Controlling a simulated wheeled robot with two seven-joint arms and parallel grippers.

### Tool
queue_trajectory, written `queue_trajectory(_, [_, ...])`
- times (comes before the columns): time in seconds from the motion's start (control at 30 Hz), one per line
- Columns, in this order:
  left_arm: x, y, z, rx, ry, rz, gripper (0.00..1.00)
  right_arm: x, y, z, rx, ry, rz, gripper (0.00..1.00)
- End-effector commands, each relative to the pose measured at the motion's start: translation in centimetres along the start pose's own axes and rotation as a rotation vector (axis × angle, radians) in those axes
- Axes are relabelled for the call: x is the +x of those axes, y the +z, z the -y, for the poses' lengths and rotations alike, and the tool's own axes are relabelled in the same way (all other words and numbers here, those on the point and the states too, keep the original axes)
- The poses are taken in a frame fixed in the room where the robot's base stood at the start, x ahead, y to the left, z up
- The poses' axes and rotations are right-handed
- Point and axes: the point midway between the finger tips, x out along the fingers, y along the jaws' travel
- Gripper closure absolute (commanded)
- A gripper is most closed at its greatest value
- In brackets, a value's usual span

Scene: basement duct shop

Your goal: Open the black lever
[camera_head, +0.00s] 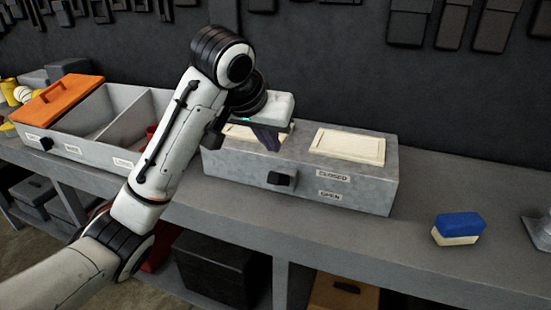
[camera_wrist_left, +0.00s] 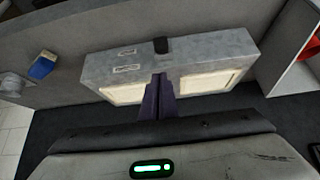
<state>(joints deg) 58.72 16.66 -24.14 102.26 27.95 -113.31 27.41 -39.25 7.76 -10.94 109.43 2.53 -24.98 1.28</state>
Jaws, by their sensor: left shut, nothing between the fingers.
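The black lever (camera_head: 281,179) sticks out from the front face of a grey metal box (camera_head: 232,174). It stands left of two labels, CLOSED (camera_head: 333,175) above and OPEN (camera_head: 330,196) below, and sits nearer the height of CLOSED. In the left wrist view the lever (camera_wrist_left: 161,45) shows as a dark block at the box edge, beyond the fingertips. My left gripper (camera_head: 268,141) is above the box top, shut and empty, fingers pointing down. In the left wrist view its dark fingers (camera_wrist_left: 158,98) are together and apart from the lever. My right gripper is not in view.
Two cream panels, one clear at the right (camera_head: 347,144), lie on the box top. A blue and cream block (camera_head: 458,229) lies on the grey bench (camera_head: 400,235) to the right. A divided metal bin with an orange lid (camera_head: 57,98) stands left. The bench before the box is clear.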

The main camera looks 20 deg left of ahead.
Motion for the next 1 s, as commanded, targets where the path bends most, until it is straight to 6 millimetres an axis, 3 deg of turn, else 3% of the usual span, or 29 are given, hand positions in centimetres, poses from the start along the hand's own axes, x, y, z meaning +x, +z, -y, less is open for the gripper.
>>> queue_trajectory(0.03, [-1.1, -1.1, 0.2, -0.006, -0.010, -0.009, 1.00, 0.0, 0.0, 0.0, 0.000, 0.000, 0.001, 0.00])
queue_trajectory(0.17, [-2.5, -2.2, 0.5, -0.017, -0.020, -0.016, 1.00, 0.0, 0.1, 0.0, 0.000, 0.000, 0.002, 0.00])
queue_trajectory(0.57, [-2.5, -2.4, 0.5, -0.019, -0.020, -0.018, 1.00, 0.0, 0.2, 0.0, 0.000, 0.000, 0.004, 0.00])
queue_trajectory(0.77, [-1.1, -2.4, 0.3, -0.019, -0.013, -0.020, 1.00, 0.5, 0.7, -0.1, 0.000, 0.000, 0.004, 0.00])
queue_trajectory(1.0, [3.3, -2.4, 0.7, -0.019, -0.022, -0.011, 1.00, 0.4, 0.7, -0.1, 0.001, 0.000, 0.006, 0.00])
